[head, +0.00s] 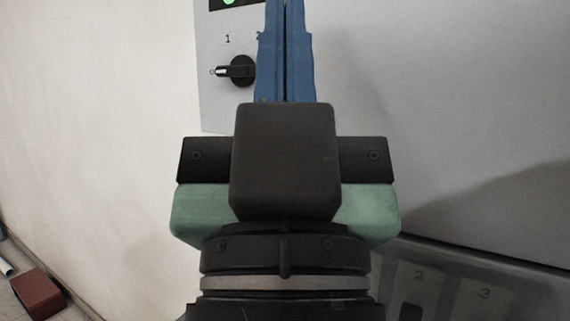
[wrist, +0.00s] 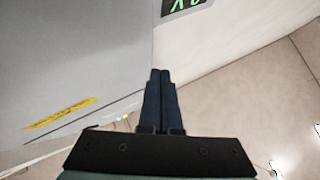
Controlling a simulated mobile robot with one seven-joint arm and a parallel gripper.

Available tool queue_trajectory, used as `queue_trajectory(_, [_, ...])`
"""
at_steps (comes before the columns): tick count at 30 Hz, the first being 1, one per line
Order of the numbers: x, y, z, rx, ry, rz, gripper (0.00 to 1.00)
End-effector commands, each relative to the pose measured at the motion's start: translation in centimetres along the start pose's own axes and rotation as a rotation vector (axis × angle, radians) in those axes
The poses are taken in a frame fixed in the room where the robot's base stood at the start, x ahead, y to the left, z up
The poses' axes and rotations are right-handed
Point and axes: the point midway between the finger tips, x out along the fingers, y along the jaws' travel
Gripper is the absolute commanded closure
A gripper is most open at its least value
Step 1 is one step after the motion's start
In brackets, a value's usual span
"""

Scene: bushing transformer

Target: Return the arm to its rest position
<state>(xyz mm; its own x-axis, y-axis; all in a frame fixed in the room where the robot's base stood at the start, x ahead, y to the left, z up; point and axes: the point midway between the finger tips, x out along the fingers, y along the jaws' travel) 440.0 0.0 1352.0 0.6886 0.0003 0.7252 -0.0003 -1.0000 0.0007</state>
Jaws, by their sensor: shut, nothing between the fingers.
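My gripper (head: 285,50) points up and away in the middle of the head view, its two blue fingers pressed together with nothing between them. The fingertips run out of the top of the head view. In the wrist view my gripper (wrist: 160,75) shows with both blue fingers side by side and shut. In the head view the fingers stand in front of a grey panel and hide part of it. I cannot tell how far the fingertips are from the panel.
The grey panel (head: 215,75) carries a black rotary knob (head: 238,70) left of my fingers. A green-lit display (head: 230,3) is above it; a display also shows in the wrist view (wrist: 183,5). A dark numbered panel (head: 450,290) is lower right. A reddish-brown block (head: 38,293) lies lower left.

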Motion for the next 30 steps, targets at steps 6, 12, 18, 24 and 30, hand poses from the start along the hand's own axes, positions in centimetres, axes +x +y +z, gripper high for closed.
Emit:
queue_trajectory(6, [6.0, 0.0, -5.7, 0.000, 0.001, -0.001, 1.00])
queue_trajectory(12, [10.4, 0.0, -9.9, 0.000, 0.001, -0.001, 1.00])
queue_trajectory(18, [12.9, -0.1, -12.3, 0.000, 0.001, -0.001, 1.00])
queue_trajectory(24, [12.9, -0.1, -12.3, 0.001, 0.001, -0.002, 1.00])
queue_trajectory(30, [12.8, -0.1, -12.1, 0.006, -0.003, 0.000, 1.00])
